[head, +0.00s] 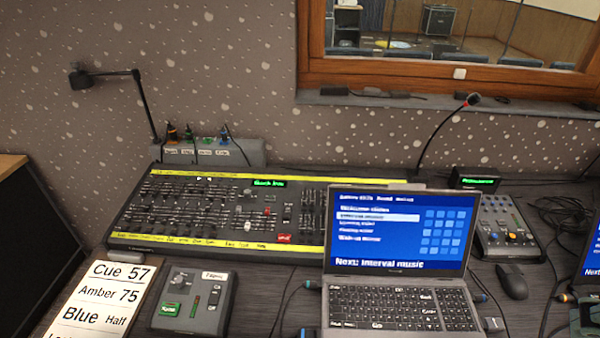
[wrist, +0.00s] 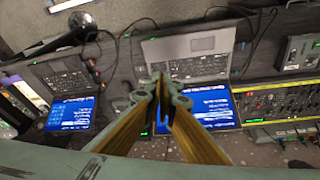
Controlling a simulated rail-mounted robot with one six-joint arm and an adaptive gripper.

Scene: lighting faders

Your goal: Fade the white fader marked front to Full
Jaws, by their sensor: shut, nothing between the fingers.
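The lighting desk (head: 180,212) is a wide black console with rows of faders and yellow label strips along its top and bottom edges. A larger white fader cap (head: 247,226) stands right of its middle, low in its slot. The labels are too small to read, so I cannot tell which fader is marked front. In the wrist view the desk (wrist: 285,100) shows at the right edge, turned around. My gripper (wrist: 165,90) is shut and empty, in front of the laptop and left of the desk there. It is not in the head view.
An open laptop (head: 400,230) overlaps the desk's right end. A small control box (head: 193,300) and a printed cue sheet (head: 95,300) lie in front. A gooseneck microphone (head: 472,100), a small mixer (head: 507,225) and a mouse (head: 511,282) are at the right. A lamp (head: 80,79) stands behind, left.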

